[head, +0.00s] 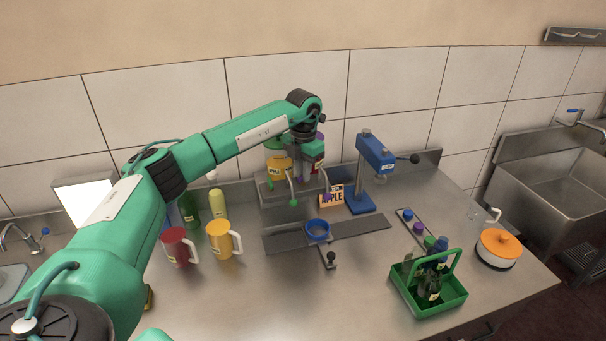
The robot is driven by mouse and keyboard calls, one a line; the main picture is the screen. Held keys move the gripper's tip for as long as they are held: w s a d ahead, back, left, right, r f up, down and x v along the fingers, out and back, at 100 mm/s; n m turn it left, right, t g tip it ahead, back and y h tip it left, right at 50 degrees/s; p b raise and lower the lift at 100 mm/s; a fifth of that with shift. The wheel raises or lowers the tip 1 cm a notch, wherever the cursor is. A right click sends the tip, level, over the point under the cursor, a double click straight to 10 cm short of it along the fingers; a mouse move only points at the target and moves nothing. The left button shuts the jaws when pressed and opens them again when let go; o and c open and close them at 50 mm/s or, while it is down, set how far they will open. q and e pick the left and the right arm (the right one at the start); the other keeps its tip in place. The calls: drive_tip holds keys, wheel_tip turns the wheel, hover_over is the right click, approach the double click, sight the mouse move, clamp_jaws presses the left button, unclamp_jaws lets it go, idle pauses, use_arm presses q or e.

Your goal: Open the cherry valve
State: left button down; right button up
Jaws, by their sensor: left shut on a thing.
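A dispenser stand (270,197) holds several pumps against the back wall. One has a yellow body (281,170) and a green top. A valve lever with a green knob (293,203) hangs at its front, and a purple knob (327,197) shows to the right. My left gripper (308,175) reaches down over the middle of the stand. It is shut on a valve there, seemingly the cherry one; the jaws and arm hide most of it, so I cannot tell how far it is turned. My right gripper is not in view.
An "APPLE" sign (331,199) and a blue press (374,155) stand right of the dispenser. Red (177,246) and yellow (222,239) mugs are left; a green bottle carrier (403,287) is right.

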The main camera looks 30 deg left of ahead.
use_arm(q)
drive_tip(key=n+b, duration=0.1)
drive_tip(key=n, duration=0.4)
drive_tip(key=shift+n, duration=0.4)
drive_tip(key=n, duration=0.3)
drive_tip(key=shift+b, duration=0.35)
drive_tip(key=shift+r+n, duration=0.1)
drive_tip(key=shift+n, duration=1.6)
drive_tip(key=c, duration=1.5)
unclamp_jaws()
drive_tip(key=shift+o, duration=0.2)
